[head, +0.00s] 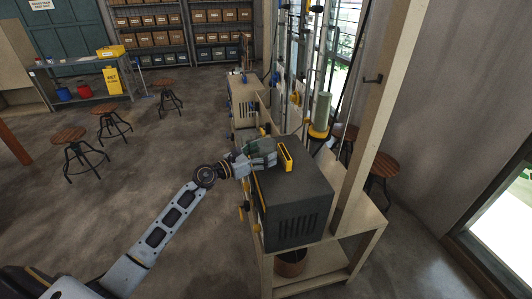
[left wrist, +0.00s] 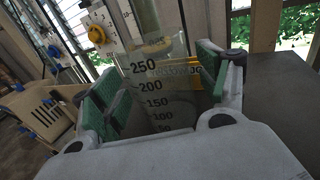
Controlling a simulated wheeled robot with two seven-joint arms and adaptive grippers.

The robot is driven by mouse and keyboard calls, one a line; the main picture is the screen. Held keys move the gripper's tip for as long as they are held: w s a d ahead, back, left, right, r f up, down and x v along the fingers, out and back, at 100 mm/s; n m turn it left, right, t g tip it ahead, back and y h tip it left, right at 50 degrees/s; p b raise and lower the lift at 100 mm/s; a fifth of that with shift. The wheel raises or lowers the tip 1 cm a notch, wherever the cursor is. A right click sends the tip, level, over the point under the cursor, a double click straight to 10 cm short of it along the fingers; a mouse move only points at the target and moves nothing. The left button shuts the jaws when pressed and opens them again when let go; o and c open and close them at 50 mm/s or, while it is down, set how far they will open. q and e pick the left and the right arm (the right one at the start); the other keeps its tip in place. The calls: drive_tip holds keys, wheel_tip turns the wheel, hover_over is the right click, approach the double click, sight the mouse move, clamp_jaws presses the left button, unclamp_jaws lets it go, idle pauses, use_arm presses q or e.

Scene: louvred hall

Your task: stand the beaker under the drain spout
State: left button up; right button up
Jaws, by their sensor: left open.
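The beaker (left wrist: 158,98) is clear, with black marks up to 250. In the left wrist view it stands upright between the green finger pads. My left gripper (head: 272,154) is open around it, with a gap at the left pad; contact at the right pad is unclear. In the head view the gripper lies over the top of a dark box (head: 298,212), and the beaker is hard to make out there. A yellow piece (head: 285,156) lies just beyond the fingers. I cannot pick out the drain spout with certainty. My right gripper is not in view.
The dark box stands on a pale bench (head: 328,260) with a brown container (head: 290,264) on its lower shelf. A grey-green cylinder with a yellow base (head: 319,130) and a pale post (head: 372,125) stand close by. Stools (head: 69,135) stand left; the floor between is clear.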

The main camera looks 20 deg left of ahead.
use_arm(q)
drive_tip(key=v, duration=0.2)
drive_tip(key=shift+s+a, duration=0.15)
drive_tip(key=shift+s, duration=0.05)
drive_tip(key=shift+b+v, duration=0.65)
drive_tip(key=shift+v, duration=1.05)
drive_tip(key=b, duration=0.1)
approach(259, 155)
drive_tip(key=shift+w+d+r, duration=0.2)
drive_tip(key=shift+w+d, duration=0.1)
drive_tip(key=shift+d, duration=0.05)
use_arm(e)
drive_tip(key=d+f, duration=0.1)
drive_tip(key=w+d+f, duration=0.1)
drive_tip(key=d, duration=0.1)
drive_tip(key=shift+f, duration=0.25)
use_arm(q)
drive_tip(key=shift+f, duration=0.1)
